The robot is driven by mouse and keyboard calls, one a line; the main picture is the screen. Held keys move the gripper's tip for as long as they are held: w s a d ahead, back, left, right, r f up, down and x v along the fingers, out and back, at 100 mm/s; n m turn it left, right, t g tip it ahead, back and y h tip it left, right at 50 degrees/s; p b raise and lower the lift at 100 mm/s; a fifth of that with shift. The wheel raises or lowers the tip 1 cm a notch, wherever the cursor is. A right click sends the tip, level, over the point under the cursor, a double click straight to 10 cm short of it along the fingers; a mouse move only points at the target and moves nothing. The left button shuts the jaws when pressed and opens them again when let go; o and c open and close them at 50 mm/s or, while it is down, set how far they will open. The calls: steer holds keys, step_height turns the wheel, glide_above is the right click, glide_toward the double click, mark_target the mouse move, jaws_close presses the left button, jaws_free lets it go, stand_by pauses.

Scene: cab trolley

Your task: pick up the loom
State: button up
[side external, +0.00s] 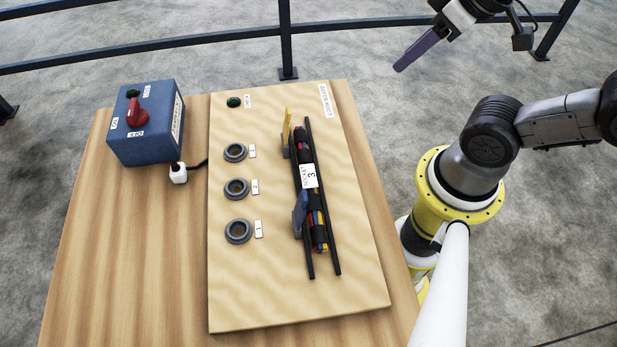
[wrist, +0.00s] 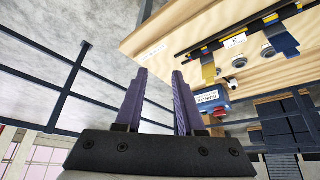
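The loom (side external: 317,228) is a dark bundle with coloured wires and a white tag (side external: 309,176) reading 3. It lies lengthwise between two black rails on the pale wooden board. A yellow clip (side external: 287,126) and a blue clip (side external: 299,213) sit along its left side. The loom's tag also shows in the wrist view (wrist: 235,41), upper right. My gripper (side external: 398,68) is high at the top right of the side view, beyond the board's edge and well away from the loom. In the wrist view its two purple fingers (wrist: 160,72) stand apart with nothing between them.
Three grey round sockets (side external: 236,188) labelled 1, 2 and 3 stand left of the loom. A blue box (side external: 146,124) with a red rotary switch (side external: 137,113) stands at the back left. A white plug (side external: 178,173) lies beside it. Dark railings (side external: 285,45) run behind the table.

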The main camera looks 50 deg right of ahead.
steer(key=o, duration=0.4)
